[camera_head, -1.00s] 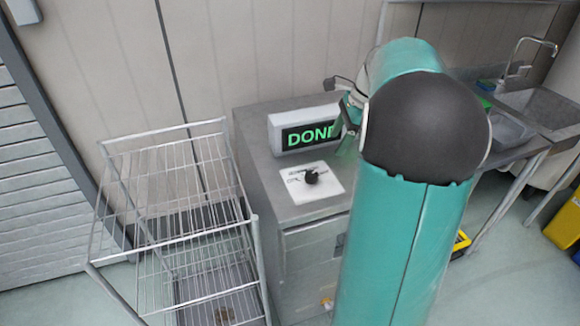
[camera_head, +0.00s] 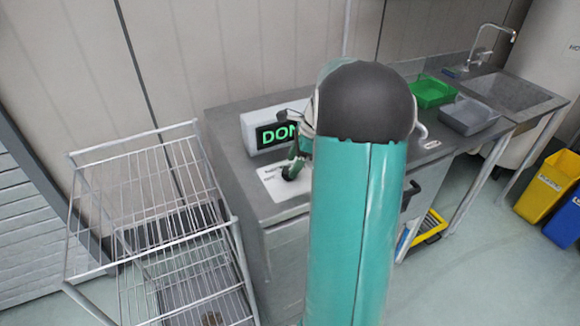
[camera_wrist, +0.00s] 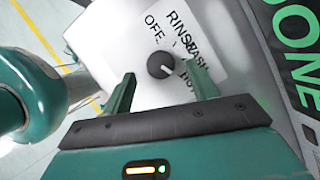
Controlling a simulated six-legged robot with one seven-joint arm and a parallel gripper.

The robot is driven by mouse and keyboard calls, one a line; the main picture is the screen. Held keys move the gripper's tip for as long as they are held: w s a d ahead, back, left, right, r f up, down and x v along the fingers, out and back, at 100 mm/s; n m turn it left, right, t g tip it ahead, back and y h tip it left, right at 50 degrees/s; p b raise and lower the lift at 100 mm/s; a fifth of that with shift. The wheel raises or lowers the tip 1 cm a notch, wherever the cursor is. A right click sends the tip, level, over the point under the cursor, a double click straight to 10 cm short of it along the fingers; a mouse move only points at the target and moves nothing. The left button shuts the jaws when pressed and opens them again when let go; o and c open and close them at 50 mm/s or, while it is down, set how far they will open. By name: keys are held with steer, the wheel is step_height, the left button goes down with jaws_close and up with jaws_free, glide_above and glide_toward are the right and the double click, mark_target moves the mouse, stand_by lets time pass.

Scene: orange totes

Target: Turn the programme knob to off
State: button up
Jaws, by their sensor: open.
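The programme knob (camera_wrist: 160,65) is a small dark round knob on a white label plate (camera_wrist: 120,30) in the wrist view. The plate carries the words OFF, RINSE and WASH and a partly hidden word. The knob's pale mark points towards the right, away from OFF. My gripper (camera_wrist: 163,88) is open, its two green fingers on either side just short of the knob, and I cannot tell whether they touch it. In the head view my arm hides much of the plate (camera_head: 270,180), and the gripper is near the knob (camera_head: 290,172).
A display (camera_head: 268,133) reading DONE stands behind the plate on the steel counter (camera_head: 225,135). A wire rack (camera_head: 150,210) stands at the left. A green tray (camera_head: 432,92), a grey tray (camera_head: 468,115) and a sink (camera_head: 515,90) are at the right.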

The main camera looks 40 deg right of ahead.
steer(key=shift+x, duration=1.25)
steer(key=c, duration=1)
